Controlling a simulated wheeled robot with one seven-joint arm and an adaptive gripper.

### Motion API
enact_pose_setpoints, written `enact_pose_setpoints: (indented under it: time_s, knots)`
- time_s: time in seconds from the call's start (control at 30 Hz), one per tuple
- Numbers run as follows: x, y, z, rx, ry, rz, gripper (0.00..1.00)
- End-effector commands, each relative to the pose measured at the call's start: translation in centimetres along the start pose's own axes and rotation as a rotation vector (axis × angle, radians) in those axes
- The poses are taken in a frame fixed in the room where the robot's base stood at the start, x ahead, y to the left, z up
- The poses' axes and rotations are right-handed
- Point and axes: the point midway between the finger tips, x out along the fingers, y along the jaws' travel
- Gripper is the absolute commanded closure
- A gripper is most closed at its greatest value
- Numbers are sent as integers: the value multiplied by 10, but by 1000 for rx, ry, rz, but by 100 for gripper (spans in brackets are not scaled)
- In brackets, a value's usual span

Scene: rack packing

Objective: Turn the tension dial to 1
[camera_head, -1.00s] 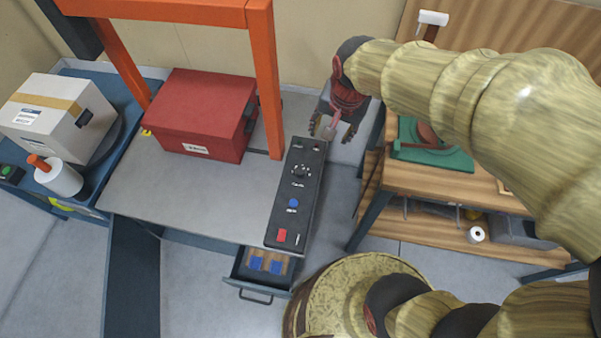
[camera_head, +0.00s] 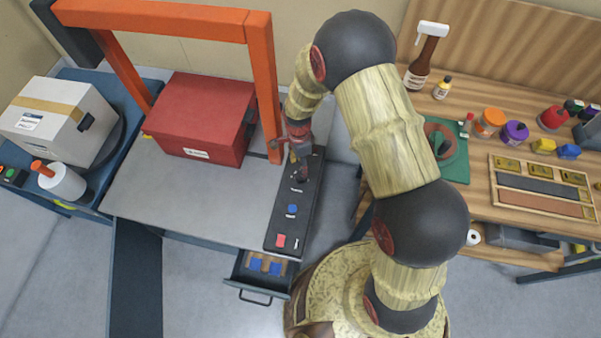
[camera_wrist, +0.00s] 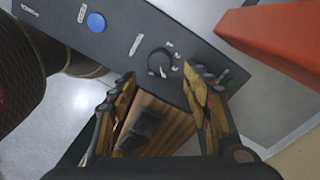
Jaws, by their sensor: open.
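The tension dial is taken to be the round black knob (camera_wrist: 158,62) on the dark control panel (camera_wrist: 110,42) in the wrist view. In the head view my gripper (camera_head: 299,168) is over the upper half of the panel (camera_head: 285,222) and hides the knob. In the wrist view my gripper (camera_wrist: 160,78) is open, fingertips apart, with the knob just beyond them and not between them. A brown wood-grained piece with a dark patch shows between the fingers; I cannot tell what it is.
A blue button (camera_head: 292,210) and a red switch (camera_head: 281,240) are lower on the panel. The orange frame (camera_head: 265,85) stands close beside my gripper. A red box (camera_head: 200,118) sits left. An open drawer (camera_head: 262,275) is below. A wooden workbench (camera_head: 480,190) is right.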

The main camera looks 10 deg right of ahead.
Motion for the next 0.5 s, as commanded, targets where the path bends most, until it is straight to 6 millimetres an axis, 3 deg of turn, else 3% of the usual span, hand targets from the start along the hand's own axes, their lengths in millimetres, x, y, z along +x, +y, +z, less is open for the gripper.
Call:
enact_pose_setpoints:
  time_s: [0.3, 0.5]
  knots:
    - [50, 0, 0, -2, -1, 1, 51]
    - [63, 0, 0, -3, -1, 0, 51]
